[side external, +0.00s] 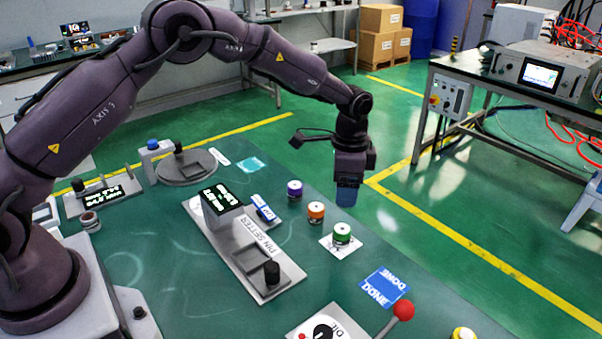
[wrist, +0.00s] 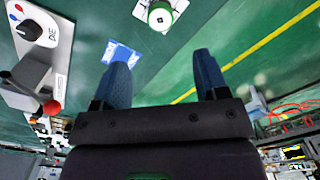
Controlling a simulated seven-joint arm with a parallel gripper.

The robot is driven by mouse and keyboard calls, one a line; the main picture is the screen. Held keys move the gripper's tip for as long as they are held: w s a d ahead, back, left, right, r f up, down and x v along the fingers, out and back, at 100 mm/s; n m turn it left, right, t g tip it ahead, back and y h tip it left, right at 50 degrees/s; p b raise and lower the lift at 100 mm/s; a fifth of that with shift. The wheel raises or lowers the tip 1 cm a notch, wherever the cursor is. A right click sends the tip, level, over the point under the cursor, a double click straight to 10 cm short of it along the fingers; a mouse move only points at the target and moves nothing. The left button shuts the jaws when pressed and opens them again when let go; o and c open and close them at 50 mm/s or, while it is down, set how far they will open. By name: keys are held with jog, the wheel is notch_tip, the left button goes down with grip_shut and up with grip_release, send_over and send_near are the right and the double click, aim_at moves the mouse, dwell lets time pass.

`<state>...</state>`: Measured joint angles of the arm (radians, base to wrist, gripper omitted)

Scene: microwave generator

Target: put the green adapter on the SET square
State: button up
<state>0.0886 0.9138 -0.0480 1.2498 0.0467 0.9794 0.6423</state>
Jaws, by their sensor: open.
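The green adapter (side external: 342,233), a short cylinder with a white top and a green band, stands upright on a white square (side external: 326,244) near the table's right edge. No lettering is readable on that square, so I cannot tell whether it is the SET square. In the wrist view the green adapter (wrist: 160,14) is at the top, beyond the fingertips, with its top facing the camera. My gripper (side external: 347,196) is above the table's right edge, higher than the adapter and apart from it. In the wrist view its blue fingers (wrist: 162,72) are spread with nothing between them.
An orange adapter (side external: 316,212) and a purple one (side external: 295,190) stand in a row behind the green one. The pin setter (side external: 257,249) lies to the left. A blue DONE square (side external: 385,287) and a red-knobbed lever (side external: 403,310) are in front. Bare table surrounds the white square.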

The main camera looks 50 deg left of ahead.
jog(key=s+a+r+n+t, duration=0.1)
jog(key=s+a+r+n, duration=0.1)
jog(key=s+r, duration=0.55)
jog(key=s+a+r+n+t, duration=0.15)
jog(key=s+r, duration=0.25)
jog(key=r, duration=0.7)
jog(key=s+a+r+n+t, duration=0.1)
jog(key=s+n, duration=0.1)
jog(key=s, duration=0.8)
jog(key=s+a+r+n+t, duration=0.1)
jog(key=s+r+n+t, duration=0.1)
jog(key=s, duration=0.8)
jog(key=shift+s+a+n, duration=0.2)
jog(key=shift+a+n, duration=0.05)
jog(key=shift+n, duration=0.5)
